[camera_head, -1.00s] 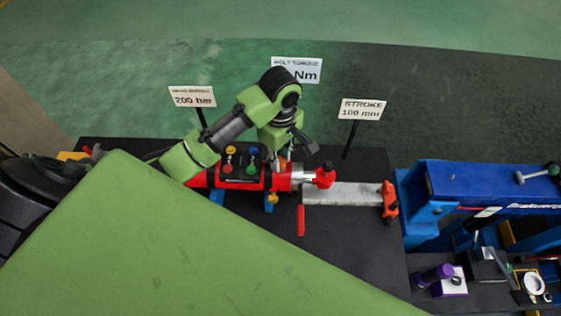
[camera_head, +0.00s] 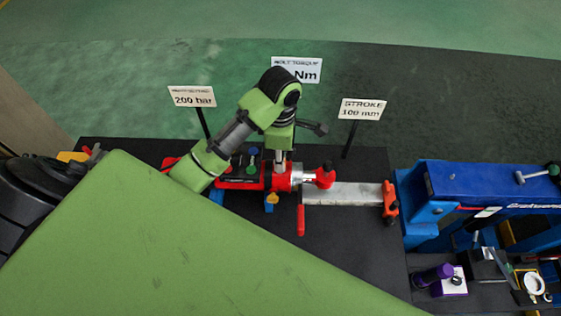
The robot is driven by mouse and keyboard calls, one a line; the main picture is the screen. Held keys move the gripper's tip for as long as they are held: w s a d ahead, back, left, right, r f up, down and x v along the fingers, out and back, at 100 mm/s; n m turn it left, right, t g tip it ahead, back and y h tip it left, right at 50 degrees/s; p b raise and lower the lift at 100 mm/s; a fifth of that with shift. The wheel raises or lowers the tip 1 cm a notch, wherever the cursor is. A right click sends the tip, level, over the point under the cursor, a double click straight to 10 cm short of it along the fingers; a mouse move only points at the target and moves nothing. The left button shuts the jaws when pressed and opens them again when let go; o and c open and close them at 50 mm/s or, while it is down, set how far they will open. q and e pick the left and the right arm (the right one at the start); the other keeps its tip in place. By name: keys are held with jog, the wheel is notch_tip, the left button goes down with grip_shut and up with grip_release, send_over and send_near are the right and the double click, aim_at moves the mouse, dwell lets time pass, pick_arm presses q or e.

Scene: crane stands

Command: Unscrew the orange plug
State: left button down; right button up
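The red hydraulic cylinder (camera_head: 282,180) lies on the dark bench, with a silver collar and a red end piece at its right. My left arm reaches in from the left and its green wrist hangs over the cylinder. The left gripper (camera_head: 281,158) is below the wrist at the cylinder's top. A narrow grey part shows there, but I cannot make out the fingertips or whether they are open. I cannot make out the orange plug; the wrist and gripper cover the area. My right gripper is not in view.
Several coloured knobs stand on the cylinder's left part, including a green one (camera_head: 253,151). A grey rail (camera_head: 345,194) runs right to an orange-red bracket (camera_head: 389,202). A blue frame (camera_head: 490,187) stands at the right. Signs for torque (camera_head: 297,69), pressure (camera_head: 192,96) and stroke (camera_head: 363,109) stand behind.

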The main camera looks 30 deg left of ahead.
pick_arm(q)
jog(key=n, duration=0.3)
jog(key=shift+w+r, duration=0.15)
jog(key=c, duration=1.7)
grip_release()
jog(key=shift+c, duration=0.9)
